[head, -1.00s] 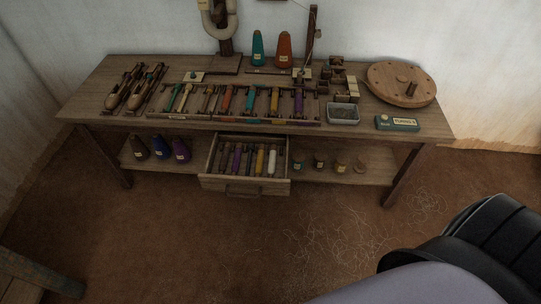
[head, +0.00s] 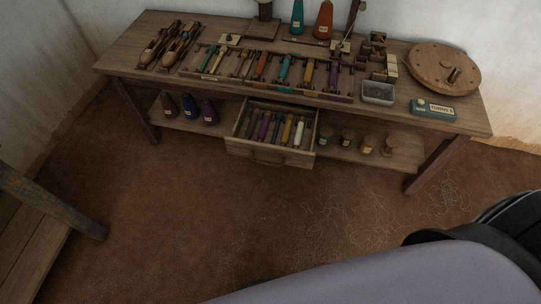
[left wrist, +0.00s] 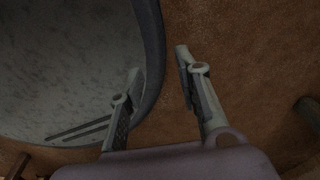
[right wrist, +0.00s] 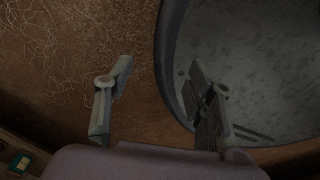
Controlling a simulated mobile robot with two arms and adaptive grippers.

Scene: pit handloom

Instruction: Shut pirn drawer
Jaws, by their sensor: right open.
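The pirn drawer (head: 268,154) hangs under the middle of the wooden bench and is pulled out toward me. Several coloured pirns lie in it, and its curved handle (head: 266,161) is on the front face. Neither gripper shows in the head view. My left gripper (left wrist: 160,85) is open and empty in the left wrist view, above the floor and my round base. My right gripper (right wrist: 158,75) is open and empty in the right wrist view, also over the floor and my base. Both are away from the drawer.
The bench top (head: 130,55) carries shuttles, a pirn rack, cones, a round wooden disc (head: 444,69) and a metal tin (head: 378,93). Bottles and small spools stand on the lower shelf (head: 400,155). A wooden frame (head: 50,205) stands at left. The floor before the drawer is clear, with thread scraps.

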